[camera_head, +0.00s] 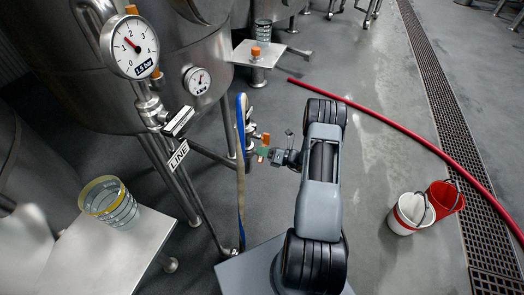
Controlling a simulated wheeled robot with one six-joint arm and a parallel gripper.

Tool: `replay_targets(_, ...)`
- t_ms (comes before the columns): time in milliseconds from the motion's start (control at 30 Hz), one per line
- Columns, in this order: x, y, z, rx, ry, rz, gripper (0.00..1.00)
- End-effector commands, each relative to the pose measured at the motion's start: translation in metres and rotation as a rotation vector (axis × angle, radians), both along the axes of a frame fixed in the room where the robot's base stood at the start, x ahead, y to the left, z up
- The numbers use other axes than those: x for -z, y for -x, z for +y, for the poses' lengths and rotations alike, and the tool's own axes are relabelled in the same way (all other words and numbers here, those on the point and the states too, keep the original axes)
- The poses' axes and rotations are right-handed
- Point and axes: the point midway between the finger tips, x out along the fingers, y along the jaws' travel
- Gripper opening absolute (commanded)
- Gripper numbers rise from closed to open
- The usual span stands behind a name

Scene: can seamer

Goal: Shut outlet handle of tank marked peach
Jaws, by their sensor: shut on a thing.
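My gripper (275,156) reaches left from my arm to the outlet fittings beside the large steel tank (75,75). It is shut on the small outlet handle (264,150), which shows orange and is partly covered by the jaws. The handle's exact angle is too small to tell. A steel outlet fitting (251,128) shows just behind it. No peach marking is readable on the tank in this view.
A blue and tan hose (241,180) hangs just left of my gripper. A pressure gauge (130,46) and a LINE sign (178,156) are at left. A glass jar (108,203) stands on a steel table (95,262). A red hose (400,128) and buckets (446,197) lie right.

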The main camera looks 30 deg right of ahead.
Motion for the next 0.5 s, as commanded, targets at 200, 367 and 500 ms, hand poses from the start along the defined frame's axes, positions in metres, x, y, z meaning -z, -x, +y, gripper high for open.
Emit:
replay_targets(200, 0.0008, 0.0005, 0.0000, 0.000, -0.003, 0.005, 0.00)
replay_targets(367, 0.0008, 0.0005, 0.0000, 0.000, -0.003, 0.005, 0.00)
replay_targets(500, 0.0007, 0.0003, 0.0001, 0.000, -0.002, 0.004, 0.25)
